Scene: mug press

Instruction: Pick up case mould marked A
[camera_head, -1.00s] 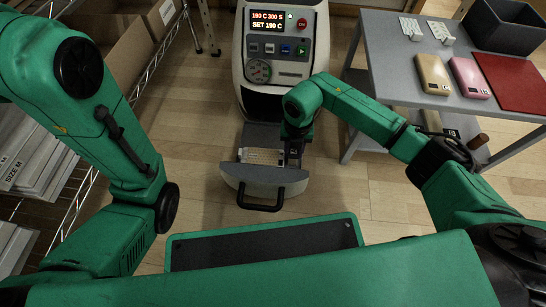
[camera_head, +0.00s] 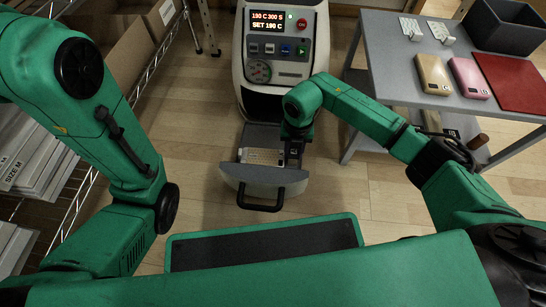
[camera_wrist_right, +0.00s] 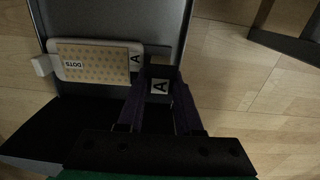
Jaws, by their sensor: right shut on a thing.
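The case mould marked A (camera_head: 262,156) lies in the pulled-out drawer (camera_head: 240,177) of the press. In the right wrist view it carries a pale dotted case labelled DOTS (camera_wrist_right: 85,63) with an A at its right end. My right gripper (camera_head: 293,155), pointing down at the drawer's right side, is shut on this tab. I cannot tell any gap under the mould. My left gripper is out of view; only its arm shows.
The white press (camera_head: 282,60) stands behind the drawer, its display reading 190 C 300 S. A grey table (camera_head: 390,75) at right holds gold (camera_head: 433,74) and pink (camera_head: 470,78) cases, a red mat (camera_head: 515,82) and a dark bin (camera_head: 505,28). Shelving with boxes (camera_head: 115,55) stands left.

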